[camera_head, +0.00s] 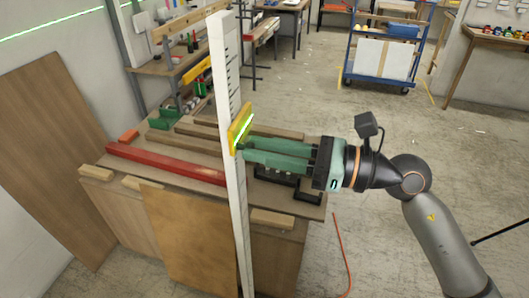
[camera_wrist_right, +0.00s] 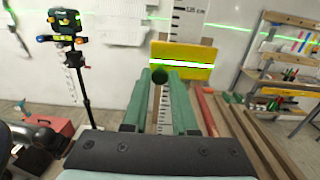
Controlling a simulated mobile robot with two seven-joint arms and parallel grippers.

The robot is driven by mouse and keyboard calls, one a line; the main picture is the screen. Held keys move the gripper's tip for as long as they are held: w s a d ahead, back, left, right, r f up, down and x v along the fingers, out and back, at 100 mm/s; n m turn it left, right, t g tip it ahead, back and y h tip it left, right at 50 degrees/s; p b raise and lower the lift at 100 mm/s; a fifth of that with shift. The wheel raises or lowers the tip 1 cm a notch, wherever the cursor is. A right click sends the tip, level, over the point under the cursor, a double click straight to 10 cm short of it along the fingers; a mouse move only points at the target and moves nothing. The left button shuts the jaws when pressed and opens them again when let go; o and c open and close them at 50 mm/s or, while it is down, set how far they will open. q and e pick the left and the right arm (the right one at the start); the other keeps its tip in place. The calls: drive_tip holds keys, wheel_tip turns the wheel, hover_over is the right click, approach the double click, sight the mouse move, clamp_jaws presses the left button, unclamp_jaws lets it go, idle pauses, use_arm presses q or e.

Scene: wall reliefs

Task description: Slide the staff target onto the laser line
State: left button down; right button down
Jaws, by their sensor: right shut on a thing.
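The white graduated staff (camera_head: 226,75) stands upright at the front of the workbench; it also shows in the wrist view (camera_wrist_right: 187,20). The yellow target (camera_head: 240,128) sits on the staff, and in the wrist view its yellow plate (camera_wrist_right: 195,75) has a pale band. A bright green line lies across this band, seemingly on it. The green laser line (camera_head: 62,24) also runs along the wall. My right gripper (camera_head: 244,149) reaches in from the right, its fingers shut on the target's dark round knob (camera_wrist_right: 159,75). My left gripper is not in view.
The workbench (camera_head: 185,140) holds a red beam (camera_head: 165,163) and several wooden boards. A plywood sheet (camera_head: 50,150) leans at the left. A tripod with a device (camera_wrist_right: 66,25) stands left in the wrist view. A blue cart (camera_head: 383,50) stands behind; open floor lies at right.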

drive_tip(key=shift+f, duration=0.1)
drive_tip(key=c, duration=0.7)
unclamp_jaws()
drive_tip(key=shift+b+v, duration=2.35)
drive_tip(key=shift+v, duration=3.9)
